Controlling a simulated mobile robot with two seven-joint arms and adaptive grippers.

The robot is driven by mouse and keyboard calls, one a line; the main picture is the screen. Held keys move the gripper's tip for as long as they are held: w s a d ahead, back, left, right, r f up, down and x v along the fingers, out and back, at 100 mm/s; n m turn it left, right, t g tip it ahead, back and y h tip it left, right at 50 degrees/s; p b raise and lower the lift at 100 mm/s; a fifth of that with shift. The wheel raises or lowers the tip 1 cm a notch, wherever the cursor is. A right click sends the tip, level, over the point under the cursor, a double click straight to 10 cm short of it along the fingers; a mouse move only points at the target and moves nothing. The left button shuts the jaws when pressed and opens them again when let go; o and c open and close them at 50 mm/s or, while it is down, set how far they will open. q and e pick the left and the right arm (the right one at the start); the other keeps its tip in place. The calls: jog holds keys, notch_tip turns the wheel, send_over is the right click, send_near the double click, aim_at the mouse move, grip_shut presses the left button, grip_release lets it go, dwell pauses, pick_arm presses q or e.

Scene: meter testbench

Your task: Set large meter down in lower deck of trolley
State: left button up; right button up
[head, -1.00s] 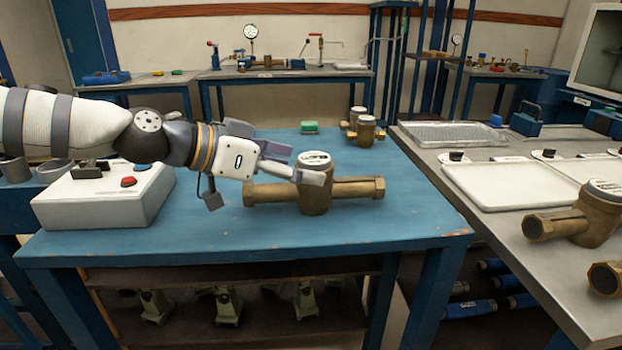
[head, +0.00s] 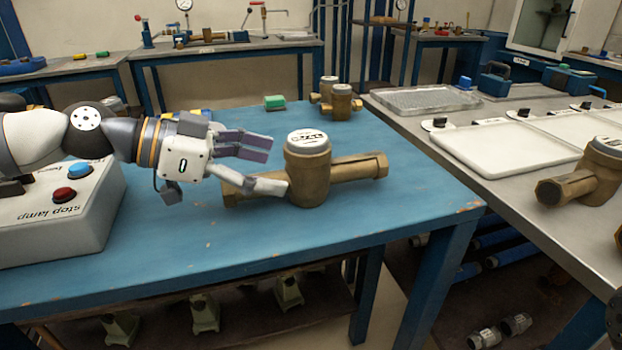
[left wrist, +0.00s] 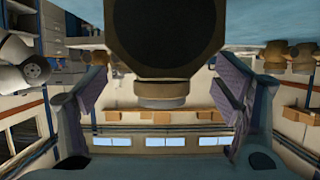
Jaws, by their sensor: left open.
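The large meter (head: 310,178), a brass body with a white-topped round register and a pipe end on either side, stands upright on the blue table (head: 240,245). My left gripper (head: 276,166) is open and empty, just left of the meter's body. Its lower finger reaches the body's left edge in the picture; I cannot tell if they touch. In the left wrist view the dark meter body (left wrist: 165,35) shows at the top, between the spread fingers (left wrist: 160,95). My right gripper is not in view. I cannot tell which piece of furniture is the trolley.
A control box (head: 60,215) with red and blue buttons sits at the table's left. Smaller brass meters (head: 341,102) and a green block (head: 274,102) are at the back. A grey bench (head: 560,180) with white trays and another brass meter stands to the right.

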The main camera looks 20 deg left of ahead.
aim_at(299, 168)
pick_arm(q)
jog(key=x, duration=0.5)
jog(key=shift+w+d+b, duration=0.2)
jog(key=shift+w+b, duration=0.1)
jog(key=shift+b, duration=0.1)
jog(key=shift+c, duration=0.3)
jog(key=c, duration=1.8)
jog(key=shift+r, duration=0.2)
grip_shut()
